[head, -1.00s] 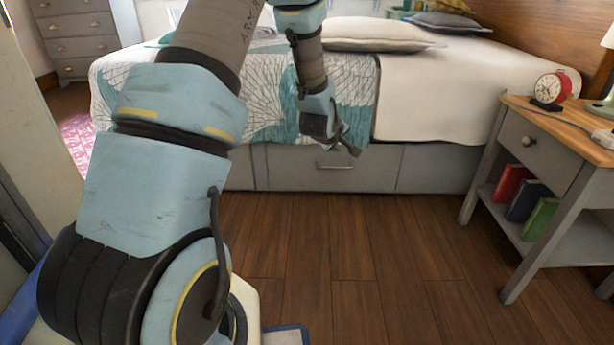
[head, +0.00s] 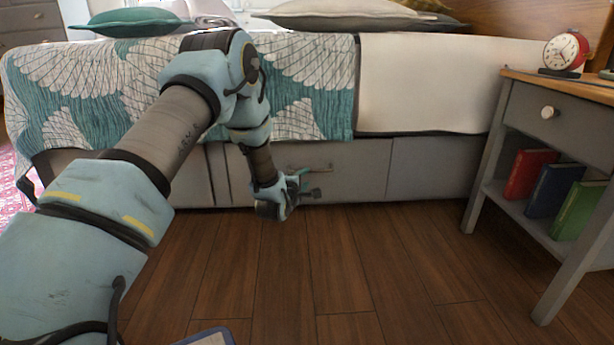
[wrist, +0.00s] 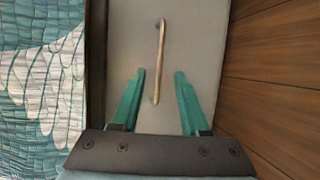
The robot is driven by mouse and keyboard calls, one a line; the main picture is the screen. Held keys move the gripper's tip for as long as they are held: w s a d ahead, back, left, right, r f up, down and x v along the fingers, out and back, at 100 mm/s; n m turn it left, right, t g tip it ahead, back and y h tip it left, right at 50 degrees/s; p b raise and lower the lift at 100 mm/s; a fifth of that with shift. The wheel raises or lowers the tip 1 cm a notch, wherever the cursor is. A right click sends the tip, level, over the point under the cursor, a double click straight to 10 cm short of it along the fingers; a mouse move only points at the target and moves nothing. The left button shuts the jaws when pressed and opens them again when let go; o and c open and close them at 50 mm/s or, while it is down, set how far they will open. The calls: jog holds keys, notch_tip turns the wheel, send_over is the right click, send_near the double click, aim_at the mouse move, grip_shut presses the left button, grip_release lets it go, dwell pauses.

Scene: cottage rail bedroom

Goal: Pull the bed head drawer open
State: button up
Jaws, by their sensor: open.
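The bed drawer front (head: 350,172) is a grey panel low in the bed's side, and it looks shut, flush with the panels beside it. Its thin bar handle (head: 318,168) runs level in the head view. My gripper (head: 305,184) is open and empty, just in front of and slightly below the handle there. In the wrist view the handle (wrist: 161,45) stands upright in the picture, and its lower part lies between the two green fingers of my gripper (wrist: 160,72). Neither finger visibly touches it. The remaining depth to the handle is hard to tell.
A nightstand (head: 555,110) with a red alarm clock (head: 565,50) and books stands at the right. The patterned quilt (head: 310,90) hangs above the drawer. The wooden floor (head: 370,265) before the drawer is clear.

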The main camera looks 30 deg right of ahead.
aim_at(314, 171)
jog(key=b+x, duration=0.4)
jog(key=x, duration=0.5)
jog(key=shift+w+d+b, duration=0.15)
jog(key=shift+b, duration=0.15)
grip_shut()
dwell(1.0)
